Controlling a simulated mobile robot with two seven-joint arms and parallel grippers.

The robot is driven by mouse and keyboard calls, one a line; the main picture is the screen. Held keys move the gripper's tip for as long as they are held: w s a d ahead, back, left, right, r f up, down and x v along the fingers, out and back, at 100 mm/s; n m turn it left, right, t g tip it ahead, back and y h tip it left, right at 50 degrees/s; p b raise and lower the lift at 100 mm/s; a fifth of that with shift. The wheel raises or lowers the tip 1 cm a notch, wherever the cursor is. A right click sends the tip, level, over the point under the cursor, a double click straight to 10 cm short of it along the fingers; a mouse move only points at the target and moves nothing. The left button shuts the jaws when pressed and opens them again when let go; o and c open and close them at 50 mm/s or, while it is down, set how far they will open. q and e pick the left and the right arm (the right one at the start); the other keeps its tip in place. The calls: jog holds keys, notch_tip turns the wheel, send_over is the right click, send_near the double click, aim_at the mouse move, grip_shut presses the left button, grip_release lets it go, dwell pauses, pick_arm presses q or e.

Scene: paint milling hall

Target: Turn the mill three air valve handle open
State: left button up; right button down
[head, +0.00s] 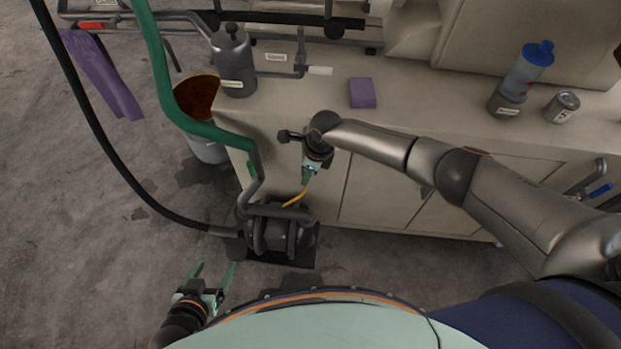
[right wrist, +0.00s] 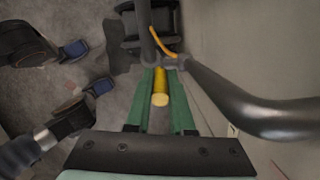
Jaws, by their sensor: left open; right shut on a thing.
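My right gripper (head: 307,178) reaches down in front of the bench, above the dark pump. In the right wrist view its green fingers (right wrist: 160,78) are shut on a yellow handle (right wrist: 160,88), one finger on each side. The handle's rounded end points toward the wrist camera; its far end lies by a grey pipe (right wrist: 148,35). In the head view the gripper hides this handle. I cannot read a label naming it as the mill three valve. My left gripper (head: 214,270) is open and empty, low at the left over the floor.
The dark pump (head: 276,232) has a thin orange line (head: 295,197) and a green hose (head: 180,112) nearby. The bench (head: 425,95) carries a grey canister (head: 234,62), a purple block (head: 362,93), a blue-capped bottle (head: 527,75) and a can (head: 562,107). A bucket (head: 210,150) stands left.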

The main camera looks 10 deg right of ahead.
jog(key=shift+w+a+g+h+b, duration=0.25)
jog(key=shift+a+h+b, duration=0.2)
jog(key=shift+h+b, duration=0.55)
jog(key=c, duration=0.8)
grip_release()
jog(key=shift+a, duration=0.1)
jog(key=shift+r, duration=0.1)
jog(key=shift+r, duration=0.3)
jog(key=shift+s+a+r+p, duration=0.1)
jog(key=shift+r+p, duration=0.35)
jog(key=shift+r, duration=2.5)
jog(key=shift+s+r+p, duration=0.1)
jog(key=shift+r+p, duration=0.35)
jog(key=shift+r, duration=2.5)
jog(key=shift+a, duration=0.1)
